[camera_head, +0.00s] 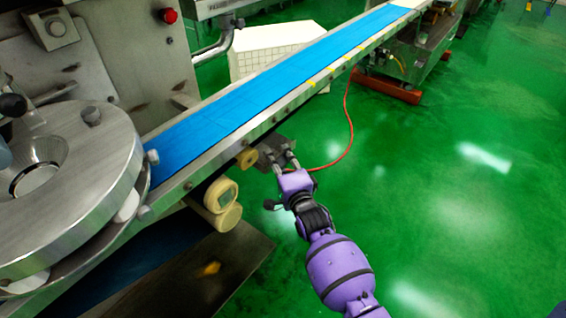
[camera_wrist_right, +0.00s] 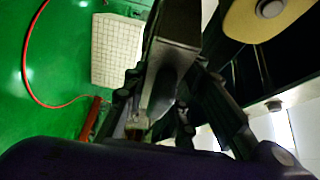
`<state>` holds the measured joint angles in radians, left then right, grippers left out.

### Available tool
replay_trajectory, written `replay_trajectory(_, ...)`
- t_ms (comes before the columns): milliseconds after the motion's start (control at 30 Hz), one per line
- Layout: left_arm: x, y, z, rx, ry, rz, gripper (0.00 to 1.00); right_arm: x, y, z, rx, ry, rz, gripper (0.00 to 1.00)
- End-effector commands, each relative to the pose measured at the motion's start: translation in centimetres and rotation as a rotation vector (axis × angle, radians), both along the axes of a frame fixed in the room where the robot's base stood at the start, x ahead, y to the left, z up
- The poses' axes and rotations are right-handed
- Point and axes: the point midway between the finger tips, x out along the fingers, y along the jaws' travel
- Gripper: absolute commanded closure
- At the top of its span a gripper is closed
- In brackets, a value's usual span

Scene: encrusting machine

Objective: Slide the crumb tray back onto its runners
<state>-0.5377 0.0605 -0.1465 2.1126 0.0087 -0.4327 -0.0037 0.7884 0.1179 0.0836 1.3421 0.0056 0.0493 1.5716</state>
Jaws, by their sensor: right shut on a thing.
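A grey metal piece, by its place the crumb tray (camera_head: 266,152), shows at the near side of the blue belt conveyor, just below its side rail. My right gripper (camera_head: 286,163) is shut on it. In the right wrist view the grey metal of the tray (camera_wrist_right: 172,60) lies between the dark fingers of my right gripper (camera_wrist_right: 165,95). Most of the tray and any runners are hidden under the conveyor or behind the gripper, so I cannot tell whether the tray sits on them. My left gripper is not in view.
The blue belt (camera_head: 270,85) runs diagonally from the round steel machine head (camera_head: 70,180) to the back. Cream rollers or knobs (camera_head: 222,200) stick out beside my gripper. A red hose (camera_head: 350,125) lies behind it. Green floor at right is clear.

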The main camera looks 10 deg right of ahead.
Motion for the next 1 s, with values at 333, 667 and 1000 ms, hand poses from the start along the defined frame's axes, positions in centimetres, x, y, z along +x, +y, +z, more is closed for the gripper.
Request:
replay_trajectory(333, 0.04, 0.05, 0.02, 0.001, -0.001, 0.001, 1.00, 0.11, 0.08, 0.10, 0.000, -0.002, 0.000, 1.00)
replay_trajectory(667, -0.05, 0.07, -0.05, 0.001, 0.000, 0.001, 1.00, 0.10, 0.07, -0.32, 0.000, -0.001, 0.000, 1.00)
replay_trajectory(1000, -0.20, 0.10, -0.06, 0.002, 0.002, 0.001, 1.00, 0.09, 0.07, -0.34, 0.000, -0.001, 0.000, 0.61)
